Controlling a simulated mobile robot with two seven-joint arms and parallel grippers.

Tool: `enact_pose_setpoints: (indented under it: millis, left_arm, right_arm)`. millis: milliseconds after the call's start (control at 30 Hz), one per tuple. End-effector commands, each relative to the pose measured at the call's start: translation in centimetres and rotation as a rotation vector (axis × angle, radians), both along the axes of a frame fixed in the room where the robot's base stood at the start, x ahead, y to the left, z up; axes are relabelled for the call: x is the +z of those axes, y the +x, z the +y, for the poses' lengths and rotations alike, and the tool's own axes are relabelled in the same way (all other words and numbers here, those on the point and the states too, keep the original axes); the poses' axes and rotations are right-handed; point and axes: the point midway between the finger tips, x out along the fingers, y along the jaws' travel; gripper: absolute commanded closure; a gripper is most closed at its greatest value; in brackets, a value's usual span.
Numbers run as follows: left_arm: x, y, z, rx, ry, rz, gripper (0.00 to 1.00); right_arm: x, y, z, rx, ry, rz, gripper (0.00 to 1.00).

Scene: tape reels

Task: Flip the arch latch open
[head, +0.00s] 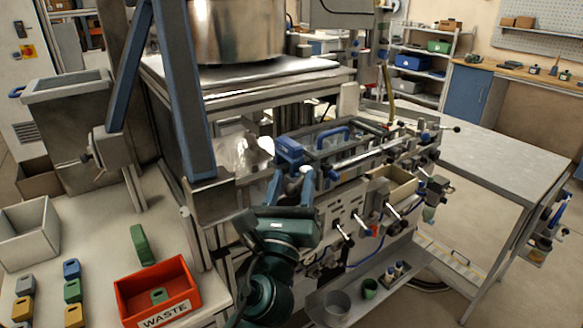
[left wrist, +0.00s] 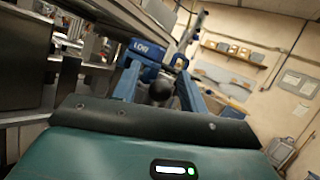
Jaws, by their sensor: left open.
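My left gripper (head: 291,178) comes up from the bottom middle in the head view. Its two blue fingers stand apart, just below a blue block (head: 288,150) at the left end of the machine's top. In the left wrist view the open fingers (left wrist: 157,88) frame a dark round knob (left wrist: 161,90); the lettered blue block (left wrist: 142,48) is just beyond. I cannot tell whether block or knob touches a finger. A blue arched handle (head: 333,136) lies on the machine to the right. Which part is the arch latch is not clear. My right gripper is not in view.
The machine front (head: 350,225) carries several projecting levers and knobs close to my left arm. A metal-and-blue post (head: 184,90) rises to the left. A red waste bin (head: 190,282) sits on the left table. The grey table (head: 505,165) at right has free room.

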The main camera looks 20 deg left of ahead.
Motion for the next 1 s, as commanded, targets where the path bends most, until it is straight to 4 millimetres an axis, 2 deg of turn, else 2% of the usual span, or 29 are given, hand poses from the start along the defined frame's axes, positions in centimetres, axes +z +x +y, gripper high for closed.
enact_pose_setpoints:
  millis: [467, 1000]
  left_arm:
    - [0.33, -0.33, -0.37, 0.002, 0.0, -0.001, 0.57]
    - [0.33, -0.31, -0.36, 0.001, 0.001, -0.001, 1.0]
  right_arm:
    - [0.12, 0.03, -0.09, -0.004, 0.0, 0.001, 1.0]
    - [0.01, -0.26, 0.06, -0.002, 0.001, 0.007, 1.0]
